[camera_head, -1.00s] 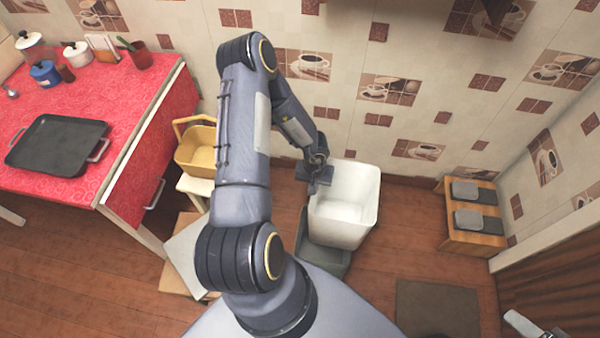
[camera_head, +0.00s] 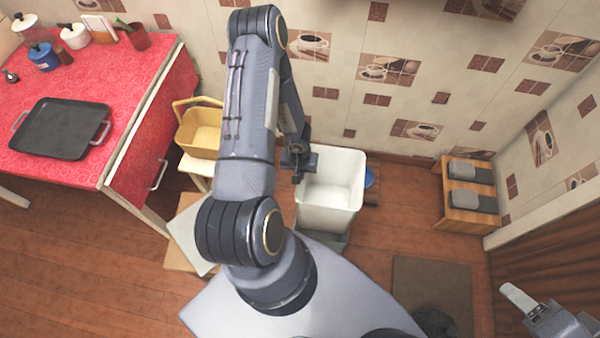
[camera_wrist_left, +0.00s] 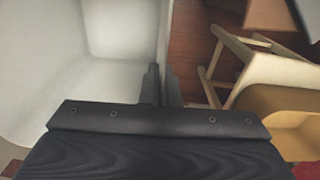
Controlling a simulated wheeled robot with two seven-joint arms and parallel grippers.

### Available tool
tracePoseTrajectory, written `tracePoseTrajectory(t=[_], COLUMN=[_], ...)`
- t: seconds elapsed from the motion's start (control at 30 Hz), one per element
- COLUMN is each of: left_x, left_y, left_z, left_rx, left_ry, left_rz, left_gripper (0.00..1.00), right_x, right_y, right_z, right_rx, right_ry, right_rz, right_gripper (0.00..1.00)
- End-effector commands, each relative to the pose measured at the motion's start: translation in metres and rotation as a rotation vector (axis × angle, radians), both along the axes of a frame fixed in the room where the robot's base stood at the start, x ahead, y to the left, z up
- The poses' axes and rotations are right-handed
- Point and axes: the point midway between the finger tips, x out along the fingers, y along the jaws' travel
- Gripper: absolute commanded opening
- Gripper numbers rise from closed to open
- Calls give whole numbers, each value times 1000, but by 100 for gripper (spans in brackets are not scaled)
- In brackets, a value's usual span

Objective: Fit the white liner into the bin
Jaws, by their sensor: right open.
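The white liner (camera_head: 328,205) is an open-topped, upright tub in the middle of the head view. Its pale wall also fills the left of the left wrist view (camera_wrist_left: 110,45). The grey bin (camera_head: 330,241) shows only as a strip below the liner; the rest is hidden, and I cannot tell whether the liner's base is inside it. My left gripper (camera_head: 298,172) is at the liner's left rim. In the left wrist view its fingers (camera_wrist_left: 161,86) are either side of the wall, shut on it. My right gripper (camera_head: 532,308) is open and empty at the lower right.
A yellow basket (camera_head: 203,138) on a pale stool stands left of the liner. A blue item (camera_head: 370,177) shows behind the liner's right side. A wooden box (camera_head: 468,205) stands by the wall. A dark mat (camera_head: 432,290) lies on open floor at the right.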

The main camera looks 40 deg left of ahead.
Motion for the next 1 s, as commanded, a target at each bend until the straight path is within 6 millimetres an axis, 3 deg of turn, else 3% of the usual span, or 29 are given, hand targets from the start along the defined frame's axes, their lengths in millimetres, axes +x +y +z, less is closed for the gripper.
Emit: tracePoseTrajectory(t=[0.7, 1.0], left_x=[0, 0], left_y=[0, 0], left_z=[-41, -60], left_rx=[0, 0], left_ry=[0, 0], left_rz=[1, 1], left_gripper=[0, 0], right_x=[0, 0], right_y=[0, 0], right_z=[-54, -68], right_rx=[0, 0], right_ry=[0, 0], right_rz=[0, 0], right_gripper=[59, 59])
